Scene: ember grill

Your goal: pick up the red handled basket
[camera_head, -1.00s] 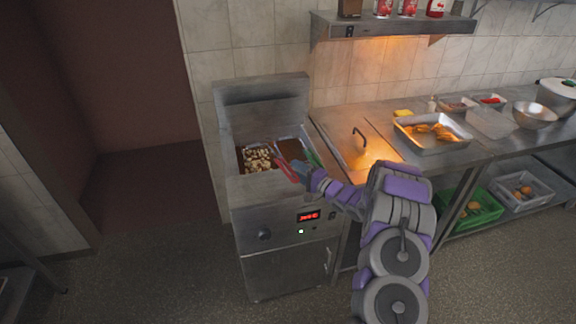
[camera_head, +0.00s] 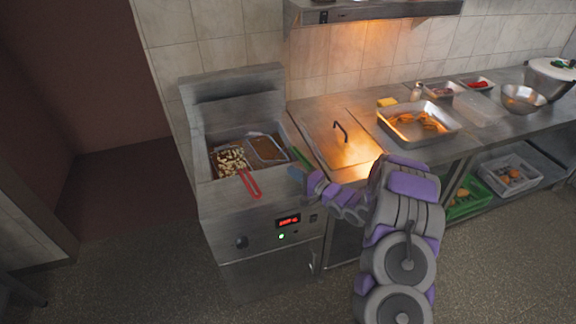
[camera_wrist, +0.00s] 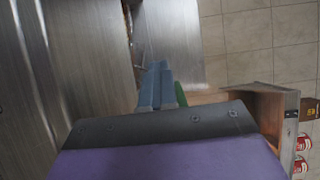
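The red-handled basket (camera_head: 231,160) sits in the left well of the fryer and holds pale, chunky food. Its red handle (camera_head: 250,185) hangs toward the fryer's front edge. My gripper (camera_head: 296,173) is to the right of the red handle, clearly apart from it, close to a green handle (camera_head: 301,157). In the wrist view my blue-grey fingers (camera_wrist: 156,86) lie side by side with no visible gap and nothing red between them. A green handle (camera_wrist: 181,95) shows just beside them. The red handle is not seen in the wrist view.
A second basket (camera_head: 267,148) stands in the fryer's right well. To the right, the steel counter holds a lid with a dark handle (camera_head: 341,130) and a tray of food (camera_head: 447,130). A shelf (camera_head: 375,12) overhangs the counter. The floor at left is clear.

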